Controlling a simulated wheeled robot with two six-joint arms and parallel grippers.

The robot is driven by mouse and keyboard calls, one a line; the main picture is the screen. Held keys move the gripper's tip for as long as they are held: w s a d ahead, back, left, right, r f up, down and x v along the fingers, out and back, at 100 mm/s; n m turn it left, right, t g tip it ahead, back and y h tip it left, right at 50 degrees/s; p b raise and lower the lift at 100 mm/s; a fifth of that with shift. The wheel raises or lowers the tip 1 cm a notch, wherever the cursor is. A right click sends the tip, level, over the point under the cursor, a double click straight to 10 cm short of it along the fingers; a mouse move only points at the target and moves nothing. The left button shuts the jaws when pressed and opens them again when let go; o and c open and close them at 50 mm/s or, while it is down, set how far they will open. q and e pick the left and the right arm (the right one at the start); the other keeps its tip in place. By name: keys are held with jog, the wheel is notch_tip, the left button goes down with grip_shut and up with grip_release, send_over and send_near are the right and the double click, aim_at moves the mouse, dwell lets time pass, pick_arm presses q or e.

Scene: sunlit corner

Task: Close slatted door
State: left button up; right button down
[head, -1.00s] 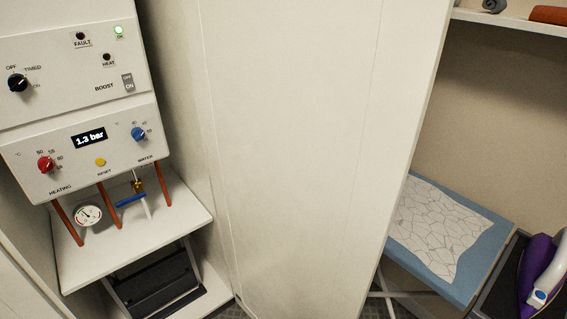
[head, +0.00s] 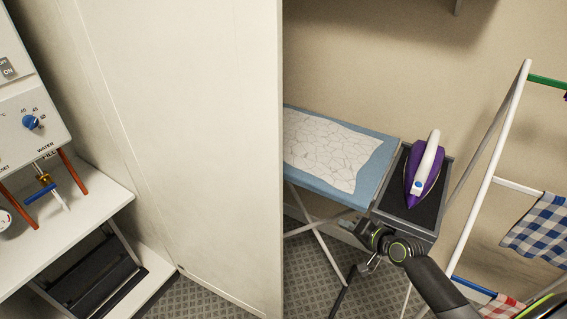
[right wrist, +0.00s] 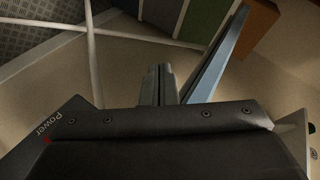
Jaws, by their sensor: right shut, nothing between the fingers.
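A tall plain cream panel (head: 205,130) fills the middle left of the head view, with its free edge running down beside the ironing board. I see no slats on it, so I cannot tell whether it is the slatted door. My right gripper (head: 348,225) is in front of the ironing board's right end, to the right of the panel and apart from it. In the right wrist view its fingers (right wrist: 159,84) are together with nothing between them. My left gripper is not in view.
A boiler (head: 28,110) with pipes stands left of the panel. An ironing board (head: 380,160) and a purple iron (head: 424,170) on a dark tray (head: 405,228) are behind my right gripper. A drying rack (head: 487,185) with checked cloths stands right. Patterned floor (head: 205,300) shows below.

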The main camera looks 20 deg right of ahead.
jog(key=w+a+r+m+t+y, duration=0.1)
jog(key=a+r+y, duration=0.25)
jog(key=r, duration=0.85)
jog(key=w+a+r+m+t+y, duration=0.1)
jog(key=w+a+r+y, duration=0.2)
jog(key=r, duration=0.9)
jog(key=w+a+p, duration=0.3)
jog(key=a+p, duration=0.2)
jog(key=a, duration=0.3)
jog(key=shift+w+a+f, duration=0.15)
jog(key=shift+a+f, duration=0.1)
jog(key=shift+a, duration=0.05)
